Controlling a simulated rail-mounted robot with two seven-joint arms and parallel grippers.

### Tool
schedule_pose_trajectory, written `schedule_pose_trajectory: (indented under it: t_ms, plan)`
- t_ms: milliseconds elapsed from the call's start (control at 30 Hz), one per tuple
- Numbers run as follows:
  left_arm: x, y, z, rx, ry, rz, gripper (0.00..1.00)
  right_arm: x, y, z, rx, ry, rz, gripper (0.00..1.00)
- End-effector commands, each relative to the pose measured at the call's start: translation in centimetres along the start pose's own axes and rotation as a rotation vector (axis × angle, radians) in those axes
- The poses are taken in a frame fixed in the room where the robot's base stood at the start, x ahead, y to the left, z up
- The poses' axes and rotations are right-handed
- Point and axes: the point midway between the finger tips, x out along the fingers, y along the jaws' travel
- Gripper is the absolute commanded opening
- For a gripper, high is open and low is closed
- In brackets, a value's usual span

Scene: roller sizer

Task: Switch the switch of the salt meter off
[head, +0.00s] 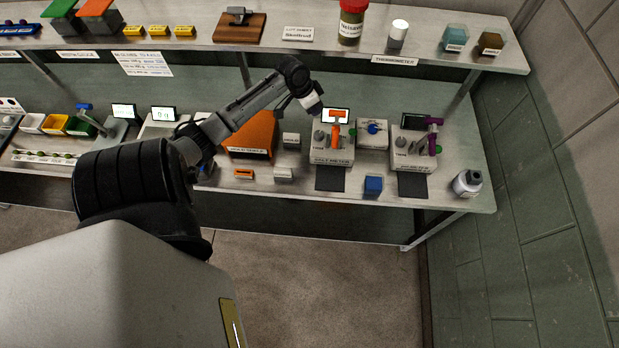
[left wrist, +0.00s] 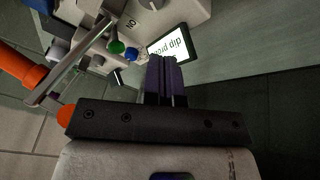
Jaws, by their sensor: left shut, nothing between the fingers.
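The salt meter (head: 331,156) stands on the lower shelf. Its screen (head: 336,115) is lit, and an orange part (head: 336,130) stands in front of it. My left gripper (head: 313,104) is above and behind the meter, near the screen's left side. In the left wrist view my left gripper (left wrist: 166,75) is shut and empty, with its fingers just below the lit screen (left wrist: 172,46). Upside-down "ON" lettering (left wrist: 131,23) shows on the pale housing, near a green knob (left wrist: 116,46) and a blue knob (left wrist: 131,54). I cannot tell the switch's position. My right gripper is not in view.
A second meter (head: 414,148) with a purple part stands to the right. A white box with a blue knob (head: 372,135) stands between the meters. An orange sloped holder (head: 250,135) is to the left. A blue block (head: 373,186) and a white bottle (head: 467,183) are near the front edge.

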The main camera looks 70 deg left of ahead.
Motion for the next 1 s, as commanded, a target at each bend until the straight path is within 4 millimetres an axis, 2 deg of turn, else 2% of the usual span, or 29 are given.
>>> schedule_pose_trajectory:
  t_ms: [33,200,533,1000]
  plan:
    - [-0.1,0.5,1.0,0.021,-0.026,-0.025,0.00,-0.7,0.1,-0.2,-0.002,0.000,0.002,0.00]
    - [0.6,2.5,3.4,0.080,-0.084,-0.078,0.00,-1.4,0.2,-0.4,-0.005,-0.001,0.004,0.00]
    - [2.1,7.7,6.9,0.162,-0.146,-0.096,0.00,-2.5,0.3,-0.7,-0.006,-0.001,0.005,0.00]
    - [2.7,15.6,11.2,0.257,-0.186,-0.087,0.00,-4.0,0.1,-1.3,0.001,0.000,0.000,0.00]
